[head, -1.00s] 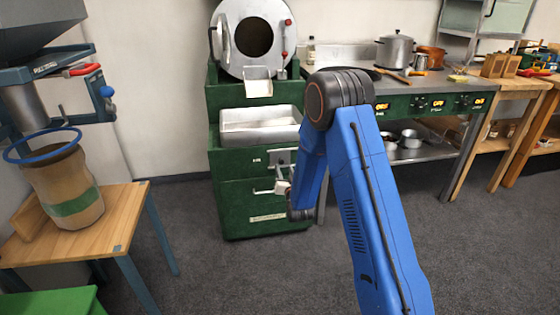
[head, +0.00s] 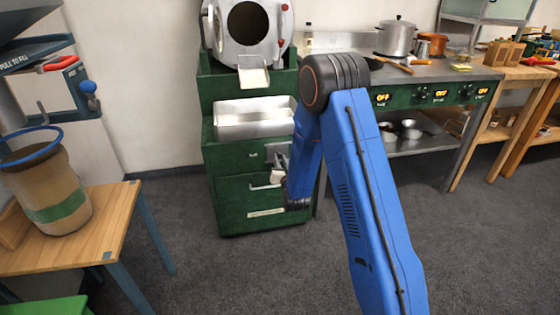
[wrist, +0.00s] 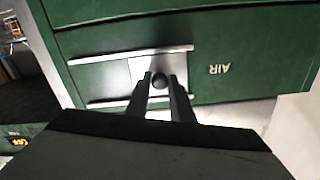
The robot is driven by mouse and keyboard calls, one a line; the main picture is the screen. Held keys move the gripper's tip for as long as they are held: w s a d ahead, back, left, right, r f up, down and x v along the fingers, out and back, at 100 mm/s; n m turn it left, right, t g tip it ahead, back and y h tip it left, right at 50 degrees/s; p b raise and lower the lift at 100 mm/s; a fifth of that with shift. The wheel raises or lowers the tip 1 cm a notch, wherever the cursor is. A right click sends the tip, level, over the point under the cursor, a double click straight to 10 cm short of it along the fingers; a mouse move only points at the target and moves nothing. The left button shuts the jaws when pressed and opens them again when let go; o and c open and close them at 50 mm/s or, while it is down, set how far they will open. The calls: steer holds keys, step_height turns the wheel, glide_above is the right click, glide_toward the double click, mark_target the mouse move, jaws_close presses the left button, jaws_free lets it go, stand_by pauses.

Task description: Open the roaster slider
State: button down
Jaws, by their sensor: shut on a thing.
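The roaster (head: 228,180) is a green cabinet with a steel drum on top. Its slider (wrist: 146,69) is a small pale metal plate with a dark round knob (wrist: 159,80), set between two metal rails on a green panel marked AIR. My gripper (wrist: 160,77) has one finger on each side of the knob and is shut on it in the wrist view. In the head view my gripper (head: 279,172) is at the cabinet front, small and partly hidden by my blue arm. The slider is mostly hidden there.
A steel tray (head: 235,131) sits in the roaster below the drum chute. A wooden table (head: 110,225) with a bag (head: 50,180) stands at the left. A stove counter (head: 440,72) with pots is on the right. The grey floor in front is clear.

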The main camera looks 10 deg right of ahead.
steer(key=d, duration=0.8)
steer(key=shift+d, duration=0.4)
steer(key=c, duration=1.5)
jaws_free()
steer(key=shift+c, duration=0.2)
